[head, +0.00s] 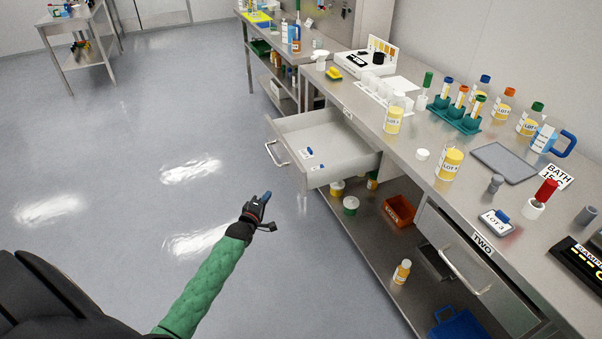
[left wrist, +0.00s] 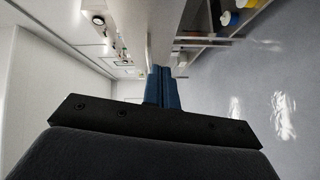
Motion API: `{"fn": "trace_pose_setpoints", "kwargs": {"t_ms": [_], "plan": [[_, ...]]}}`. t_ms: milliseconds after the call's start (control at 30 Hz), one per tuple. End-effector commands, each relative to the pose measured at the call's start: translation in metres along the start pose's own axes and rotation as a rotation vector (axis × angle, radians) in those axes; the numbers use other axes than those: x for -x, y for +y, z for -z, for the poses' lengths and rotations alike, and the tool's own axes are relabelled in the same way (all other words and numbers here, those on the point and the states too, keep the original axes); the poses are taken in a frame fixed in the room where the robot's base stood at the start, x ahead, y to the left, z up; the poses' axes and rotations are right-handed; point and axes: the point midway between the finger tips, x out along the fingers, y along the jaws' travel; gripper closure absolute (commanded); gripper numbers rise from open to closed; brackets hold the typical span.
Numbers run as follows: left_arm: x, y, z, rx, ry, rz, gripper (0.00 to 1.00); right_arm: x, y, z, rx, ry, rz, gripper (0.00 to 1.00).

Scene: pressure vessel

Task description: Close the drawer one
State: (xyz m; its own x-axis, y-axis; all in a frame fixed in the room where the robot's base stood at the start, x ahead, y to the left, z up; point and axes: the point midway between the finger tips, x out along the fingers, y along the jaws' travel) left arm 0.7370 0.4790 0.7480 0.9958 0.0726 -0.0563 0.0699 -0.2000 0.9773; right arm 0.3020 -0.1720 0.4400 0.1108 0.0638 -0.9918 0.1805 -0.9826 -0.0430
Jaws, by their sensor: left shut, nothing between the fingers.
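The open drawer (head: 345,163) sticks out of the left part of the steel bench in the head view, with its bar handle (head: 275,153) on its front at the left. Several small blue-and-white items (head: 309,152) lie inside it. A small label at the bench edge above it is too small to read. My left gripper (head: 265,198) is shut and empty, over the floor in front of the drawer and apart from its handle. The left wrist view shows its closed blue fingertips (left wrist: 162,90). My right gripper is not in view.
The bench top (head: 407,160) holds bottles, a teal tube rack (head: 455,116) and a grey tray (head: 503,163). The lower shelf holds jars and an orange bin (head: 399,210). The floor (head: 130,170) at left is clear.

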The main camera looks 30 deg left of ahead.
Motion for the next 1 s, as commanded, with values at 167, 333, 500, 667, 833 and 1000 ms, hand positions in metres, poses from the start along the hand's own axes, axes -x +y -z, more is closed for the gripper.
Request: {"fn": "trace_pose_setpoints", "kwargs": {"t_ms": [167,333,500,667,833,1000], "plan": [[0.0,0.011,0.003,0.165,0.014,-0.058,1.0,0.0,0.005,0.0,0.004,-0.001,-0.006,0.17],[-0.003,0.012,0.003,0.211,0.012,-0.057,1.0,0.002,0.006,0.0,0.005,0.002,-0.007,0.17],[-0.019,0.014,0.004,0.21,0.012,-0.056,1.0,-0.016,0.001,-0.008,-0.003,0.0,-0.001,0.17],[-0.042,0.015,0.004,0.209,0.012,-0.055,1.0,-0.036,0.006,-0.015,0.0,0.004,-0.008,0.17],[-0.066,0.017,0.004,0.208,0.012,-0.054,1.0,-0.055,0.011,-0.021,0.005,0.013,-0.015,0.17],[-0.089,0.018,0.005,0.207,0.012,-0.055,1.0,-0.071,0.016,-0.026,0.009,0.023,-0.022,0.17]]}}
